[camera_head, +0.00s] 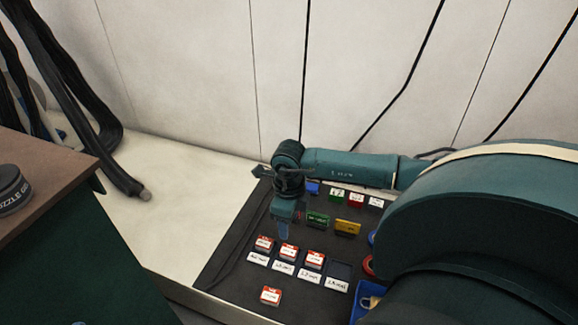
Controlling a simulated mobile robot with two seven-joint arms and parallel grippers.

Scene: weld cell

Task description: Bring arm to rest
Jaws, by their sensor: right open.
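My right arm reaches in from the right as a large teal arm. Its gripper (284,226) points down above the dark mat (226,262), over the area behind a row of small red-and-white boxes. The gripper is open and I see nothing held in it; the fingers are small and partly overlap from this angle. My left gripper is not in view. Part of the mat's right side is hidden behind my right arm.
Red-and-white boxes (288,252) stand in a row behind white labels (310,277); one more box (270,295) lies in front. Green (317,219) and yellow (348,227) items are farther back. A blue bin (366,298) is at right, a brown-topped cabinet (40,190) at left.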

